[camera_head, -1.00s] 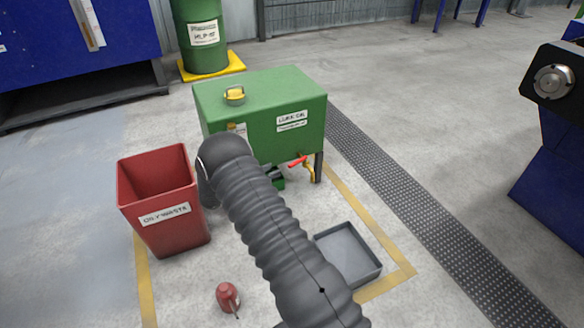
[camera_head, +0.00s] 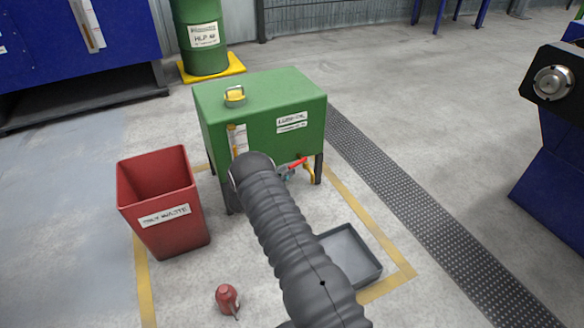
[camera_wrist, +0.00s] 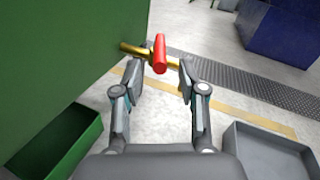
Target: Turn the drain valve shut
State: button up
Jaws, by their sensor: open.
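The drain valve has a red lever handle (camera_head: 298,163) and a brass pipe (camera_head: 309,175) at the lower right of the green lube oil tank (camera_head: 230,115). In the wrist view the red handle (camera_wrist: 159,54) lies across the brass pipe (camera_wrist: 133,48), which comes out of the green tank wall (camera_wrist: 50,60). My gripper (camera_wrist: 160,75) is open, with one finger to each side of the handle in the picture. The handle shows in the gap, a little beyond the fingertips; I see no clear contact. In the head view my arm hides most of the gripper.
A grey drip tray (camera_head: 350,255) lies on the floor right of my arm. A red waste bin (camera_head: 165,235) stands left, and a small red oil can (camera_head: 227,298) is in front.

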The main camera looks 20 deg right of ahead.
aim_at(292, 166)
jog(key=shift+x, duration=1.85)
jog(key=shift+a, duration=0.1)
grip_shut()
